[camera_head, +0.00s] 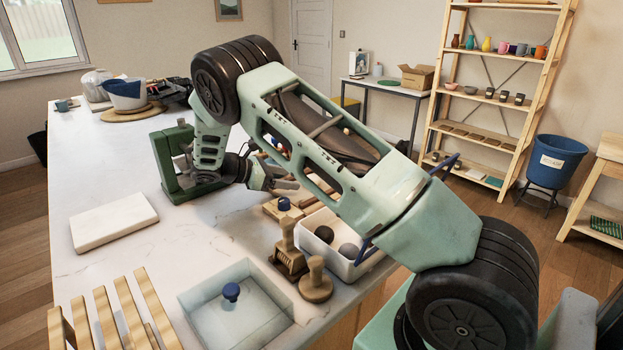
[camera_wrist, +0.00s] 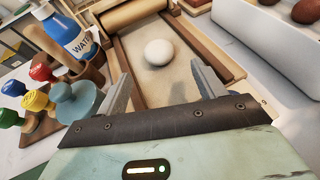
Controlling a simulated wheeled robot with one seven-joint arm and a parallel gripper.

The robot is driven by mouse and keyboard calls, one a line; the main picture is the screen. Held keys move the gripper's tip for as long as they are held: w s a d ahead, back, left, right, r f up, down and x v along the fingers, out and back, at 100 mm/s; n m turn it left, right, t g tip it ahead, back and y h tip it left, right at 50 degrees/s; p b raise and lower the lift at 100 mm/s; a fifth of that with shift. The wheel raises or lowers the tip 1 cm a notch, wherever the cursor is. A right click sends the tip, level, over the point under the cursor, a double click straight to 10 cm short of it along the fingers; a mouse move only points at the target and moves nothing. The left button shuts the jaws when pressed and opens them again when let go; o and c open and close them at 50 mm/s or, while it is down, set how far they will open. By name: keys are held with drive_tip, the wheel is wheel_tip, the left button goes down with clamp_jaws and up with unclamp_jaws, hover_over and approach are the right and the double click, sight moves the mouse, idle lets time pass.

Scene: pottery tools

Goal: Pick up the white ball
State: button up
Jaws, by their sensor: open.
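The white ball (camera_wrist: 158,52) shows in the wrist view, resting on a pale flat surface between two wooden rails (camera_wrist: 220,52). My gripper (camera_wrist: 161,80) is open, with one finger on each side of the picture and nothing between them. The ball appears beyond the fingertips, roughly centred between them and apart from both. In the head view my gripper (camera_head: 284,184) is low over the worktable, by the wooden board (camera_head: 275,209). I cannot make out the ball there; my arm covers much of that area.
A blue bottle (camera_wrist: 76,36) and several colour-topped tools (camera_wrist: 38,100) stand left of the rails. A white bin (camera_wrist: 262,38) holding brown balls is at the right. In the head view, wooden stamps (camera_head: 315,282) stand in front, and a green stand (camera_head: 172,165) is left of my gripper.

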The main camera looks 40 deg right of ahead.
sight(303, 188)
drive_tip(key=p+x, duration=0.2)
drive_tip(key=x, duration=0.4)
drive_tip(key=shift+d+r, duration=0.1)
drive_tip(key=shift+r, duration=0.1)
drive_tip(key=shift+d+f, duration=0.15)
drive_tip(key=shift+f, duration=0.05)
drive_tip(key=c, duration=1.1)
